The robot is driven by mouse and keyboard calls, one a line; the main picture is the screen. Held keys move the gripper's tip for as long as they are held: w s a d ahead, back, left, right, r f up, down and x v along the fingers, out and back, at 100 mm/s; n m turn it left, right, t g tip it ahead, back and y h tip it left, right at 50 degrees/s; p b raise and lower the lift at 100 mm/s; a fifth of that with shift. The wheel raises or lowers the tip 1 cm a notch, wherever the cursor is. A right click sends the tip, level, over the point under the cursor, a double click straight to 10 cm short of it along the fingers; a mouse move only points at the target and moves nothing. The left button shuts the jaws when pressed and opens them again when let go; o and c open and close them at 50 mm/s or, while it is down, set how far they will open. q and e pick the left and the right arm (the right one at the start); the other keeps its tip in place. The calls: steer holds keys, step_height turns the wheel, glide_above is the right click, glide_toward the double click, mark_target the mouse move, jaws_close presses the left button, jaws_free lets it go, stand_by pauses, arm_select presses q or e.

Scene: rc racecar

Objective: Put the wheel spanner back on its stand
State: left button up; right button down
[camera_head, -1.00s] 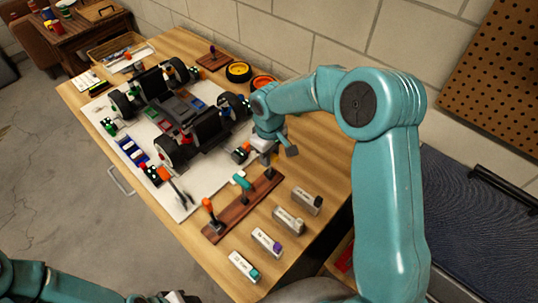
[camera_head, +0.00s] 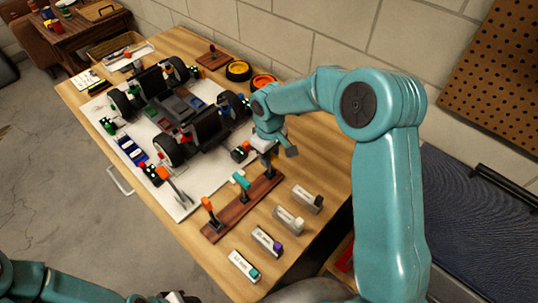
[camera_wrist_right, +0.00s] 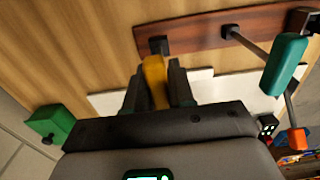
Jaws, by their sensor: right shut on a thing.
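The stand is a dark brown wooden strip (camera_head: 218,228) on the table, also in the right wrist view (camera_wrist_right: 200,30). A teal-handled tool (camera_head: 241,181) and an orange-handled tool (camera_head: 207,203) stand upright on it. My right gripper (camera_head: 270,160) is at the strip's far right end. In the right wrist view its fingers are shut on a yellow handle (camera_wrist_right: 155,80), apparently the wheel spanner's. The handle's dark end lies over the strip's edge; whether it is seated is unclear. My left gripper (camera_head: 165,297) barely shows at the bottom edge.
The racecar chassis (camera_head: 185,115) sits on a white board (camera_head: 185,208) left of the stand. Another orange-handled tool (camera_head: 165,173) is at the board's near edge. Several labelled blocks (camera_head: 266,241) line the table's right side. Yellow and orange wheels (camera_head: 238,70) lie near the wall.

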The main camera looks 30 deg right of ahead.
steer(key=shift+f+b, duration=0.45)
steer(key=shift+f, duration=0.15)
steer(key=c, duration=0.9)
jaws_free()
step_height(320, 180, up, 16)
steer(key=shift+r, duration=0.2)
steer(key=shift+s+f, duration=0.1)
steer(key=shift+s, duration=0.05)
